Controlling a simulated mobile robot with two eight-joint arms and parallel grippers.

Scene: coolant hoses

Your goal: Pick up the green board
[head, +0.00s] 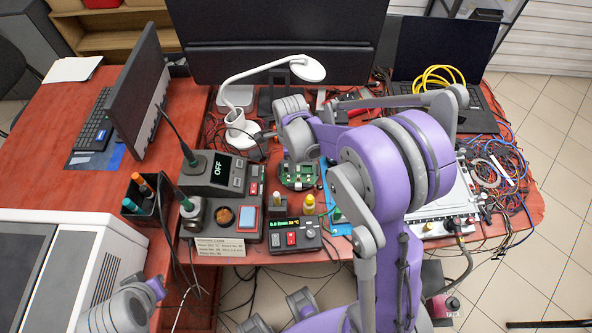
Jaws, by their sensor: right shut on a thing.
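The green board (298,176) is a small circuit board with pale parts on it, near the middle of the red table, just right of the soldering station. My right arm reaches over the table from the lower right. Its gripper (301,153) points down at the far edge of the board and is shut on it. The arm's wrist hides part of the fingers. I cannot tell whether the board is clear of the surface under it. Parts of my left arm show at the lower left, but its gripper is not in view.
A soldering station (217,172) with an OFF display and a small red-buttoned device (292,238) stand close by. A white desk lamp (240,130) and a large monitor (275,45) are behind. Tangled cables (498,165) and a laptop (445,55) lie at right.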

